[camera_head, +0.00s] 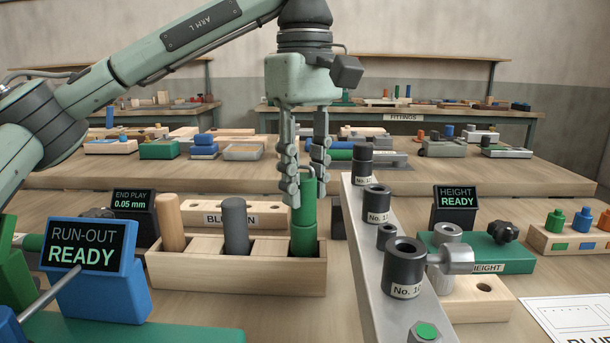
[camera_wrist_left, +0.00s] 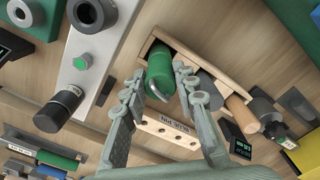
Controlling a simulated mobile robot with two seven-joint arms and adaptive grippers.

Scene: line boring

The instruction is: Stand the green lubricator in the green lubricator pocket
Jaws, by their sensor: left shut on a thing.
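The green lubricator (camera_head: 303,238), a cylinder with a narrower neck, is upright in the right end compartment of a wooden rack (camera_head: 240,276). The rack's front wall hides its foot, so I cannot tell whether it touches the floor. My left gripper (camera_head: 306,188) points down from above, its fingers shut on the lubricator's upper part. In the left wrist view, the lubricator (camera_wrist_left: 160,72) shows its small metal loop between the fingers. A dark grey cylinder (camera_head: 236,228) and a wooden cylinder (camera_head: 170,224) stand in the rack to its left. My right gripper is not in view.
A grey metal bar (camera_head: 372,270) with several black numbered bushings stands close to the right of the rack. A RUN-OUT display (camera_head: 92,257) is at the front left. A green height fixture (camera_head: 490,252) and a small wooden rack (camera_head: 570,240) are at right.

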